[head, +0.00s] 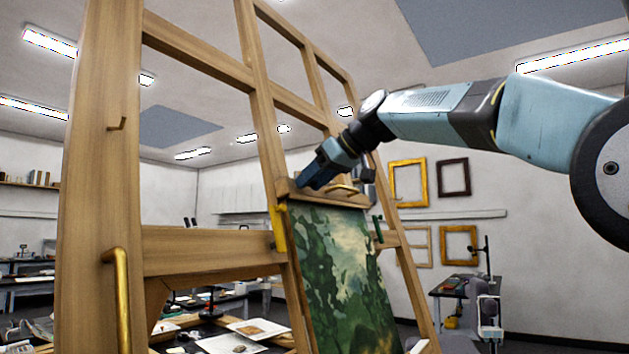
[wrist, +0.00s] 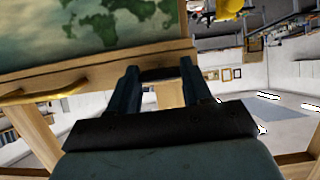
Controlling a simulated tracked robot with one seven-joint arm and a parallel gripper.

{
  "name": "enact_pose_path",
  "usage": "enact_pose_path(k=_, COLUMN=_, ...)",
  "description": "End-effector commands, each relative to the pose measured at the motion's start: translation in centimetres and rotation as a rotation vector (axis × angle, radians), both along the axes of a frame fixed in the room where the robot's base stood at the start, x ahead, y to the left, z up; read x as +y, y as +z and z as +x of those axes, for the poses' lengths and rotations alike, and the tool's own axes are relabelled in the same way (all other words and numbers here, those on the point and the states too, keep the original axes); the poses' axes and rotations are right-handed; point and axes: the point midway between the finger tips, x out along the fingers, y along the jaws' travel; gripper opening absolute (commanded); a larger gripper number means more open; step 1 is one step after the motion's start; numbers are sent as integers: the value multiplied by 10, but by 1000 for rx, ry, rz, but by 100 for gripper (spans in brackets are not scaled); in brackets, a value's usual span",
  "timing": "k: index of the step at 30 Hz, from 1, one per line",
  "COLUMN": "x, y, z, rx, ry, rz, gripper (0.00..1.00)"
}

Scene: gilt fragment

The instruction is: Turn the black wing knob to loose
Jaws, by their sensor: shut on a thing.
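A wooden easel holds a green landscape painting (head: 340,270), with a wooden clamp bar (head: 335,197) across the painting's top edge. My gripper (head: 306,181) reaches in from the right, its fingers slanting down to the left end of this bar. In the wrist view, my gripper (wrist: 160,78) has its two fingers on either side of the black wing knob (wrist: 163,73), of which only a dark strip shows between the fingertips. The knob is hidden behind the fingers in the head view, so its turn angle cannot be read.
A brass handle (head: 343,188) sits on the bar just right of my fingers. A yellow clip (head: 279,230) and a green clip (head: 377,230) flank the painting. The easel's thick left post (head: 98,190) stands close in front. Benches and framed pictures lie well behind.

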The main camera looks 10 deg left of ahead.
Motion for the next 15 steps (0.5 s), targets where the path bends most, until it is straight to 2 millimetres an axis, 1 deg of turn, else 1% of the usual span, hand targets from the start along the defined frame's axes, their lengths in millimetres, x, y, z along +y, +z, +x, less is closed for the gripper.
enact_pose_path(k=5, x=0, y=-2, z=0, rx=4, ry=1, rz=-5, gripper=18)
enact_pose_path(k=6, x=0, y=-2, z=0, rx=5, ry=2, rz=-5, gripper=53)
enact_pose_path(k=13, x=0, y=-1, z=0, rx=2, ry=0, rz=-2, gripper=74)
enact_pose_path(k=15, x=0, y=-1, z=0, rx=2, ry=0, rz=-1, gripper=74)
